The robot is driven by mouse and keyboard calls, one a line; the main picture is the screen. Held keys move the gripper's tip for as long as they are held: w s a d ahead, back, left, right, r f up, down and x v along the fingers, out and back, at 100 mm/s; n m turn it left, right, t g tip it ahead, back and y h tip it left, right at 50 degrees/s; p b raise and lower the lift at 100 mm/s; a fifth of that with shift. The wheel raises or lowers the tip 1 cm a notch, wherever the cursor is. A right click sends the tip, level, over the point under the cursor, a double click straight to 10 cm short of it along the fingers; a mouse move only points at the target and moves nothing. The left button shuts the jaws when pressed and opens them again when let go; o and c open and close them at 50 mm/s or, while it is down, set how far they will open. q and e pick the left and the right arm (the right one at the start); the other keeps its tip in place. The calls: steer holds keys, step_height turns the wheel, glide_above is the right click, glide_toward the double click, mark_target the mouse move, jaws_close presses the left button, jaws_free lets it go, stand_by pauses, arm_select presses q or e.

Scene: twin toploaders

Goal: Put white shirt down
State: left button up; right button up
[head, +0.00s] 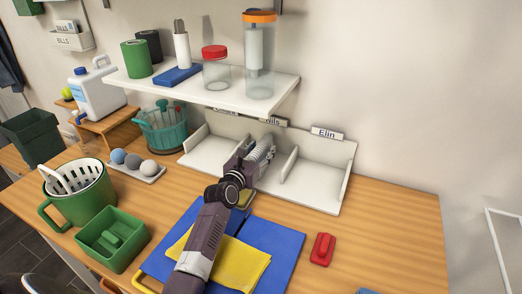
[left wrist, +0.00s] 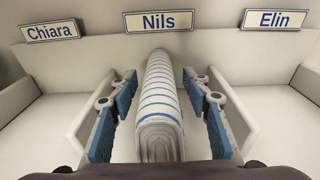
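The white shirt (left wrist: 160,105), folded into a narrow bundle with blue stripes, stands in the middle compartment under the Nils label (left wrist: 160,21). It also shows in the head view (head: 263,151), partly hidden by my gripper. My left gripper (left wrist: 160,125) is open around the shirt, with one blue-padded finger on each side. A gap shows between each pad and the cloth. The white divided shelf (head: 317,180) holds the compartments. The shirt's underside is hidden, so I cannot tell exactly how it rests. My right gripper is not in view.
Low dividers flank the shirt; the Chiara (left wrist: 52,31) and Elin (left wrist: 273,19) compartments look empty where visible. A white upper shelf (head: 220,95) with jars hangs above. A yellow cloth (head: 243,265) lies on a blue mat (head: 270,237). A red object (head: 322,249) lies to the right.

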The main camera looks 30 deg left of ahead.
arm_select(q)
steer(key=shift+r, duration=0.25)
steer(key=shift+s+f, duration=0.15)
steer(key=shift+s, duration=0.15)
steer(key=s, duration=0.3)
steer(key=s+r, duration=0.1)
steer(key=s, duration=0.7)
steer(key=shift+s+d+r, duration=0.15)
steer(key=shift+d+r, duration=0.1)
steer(key=shift+d, duration=0.15)
